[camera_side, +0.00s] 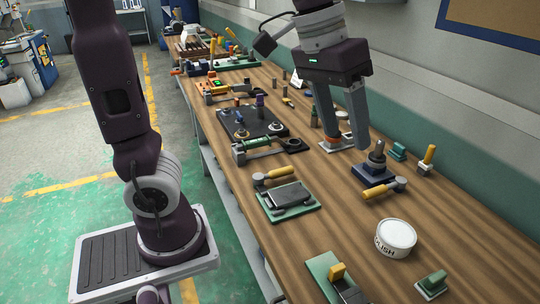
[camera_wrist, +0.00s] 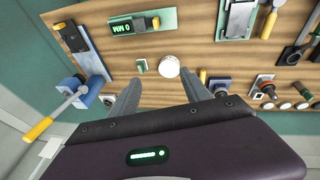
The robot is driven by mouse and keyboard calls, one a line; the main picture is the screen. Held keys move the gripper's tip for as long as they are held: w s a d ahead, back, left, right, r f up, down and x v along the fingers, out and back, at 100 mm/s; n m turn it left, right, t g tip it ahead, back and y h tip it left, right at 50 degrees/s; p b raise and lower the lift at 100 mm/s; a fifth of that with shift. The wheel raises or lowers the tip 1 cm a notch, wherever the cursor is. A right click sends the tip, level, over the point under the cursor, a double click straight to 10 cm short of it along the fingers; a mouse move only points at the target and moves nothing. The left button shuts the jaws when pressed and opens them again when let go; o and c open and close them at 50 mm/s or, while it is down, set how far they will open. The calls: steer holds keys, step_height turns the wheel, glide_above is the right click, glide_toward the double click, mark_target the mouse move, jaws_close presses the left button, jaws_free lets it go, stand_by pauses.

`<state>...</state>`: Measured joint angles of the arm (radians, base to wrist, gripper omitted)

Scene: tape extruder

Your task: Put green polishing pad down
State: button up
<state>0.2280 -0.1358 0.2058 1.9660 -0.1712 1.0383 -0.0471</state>
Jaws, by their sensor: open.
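In the wrist view a small green block (camera_wrist: 142,66) sits left of a round white tin (camera_wrist: 169,66). Another green block (camera_side: 398,151) stands near the wall edge of the bench; I cannot tell for sure which is the polishing pad. My gripper (camera_side: 345,145) is over the bench with its fingers apart and nothing visible between them. Its fingers also show in the wrist view (camera_wrist: 163,88).
A dark blue base with a post (camera_side: 374,165) stands close right of my gripper. A yellow-handled tool (camera_side: 380,190) lies in front of it. A green plate with a dark block (camera_side: 290,198) is nearer the front edge. Bare wood shows around the tin.

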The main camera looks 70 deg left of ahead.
steer(key=s+a+f+t+y, duration=0.1)
steer(key=s+a+f, duration=0.1)
steer(key=s, duration=0.5)
steer(key=s+a+f+m+t+y, duration=0.1)
steer(key=s+a+f, duration=0.1)
steer(key=s, duration=0.5)
steer(key=shift+f, duration=0.3)
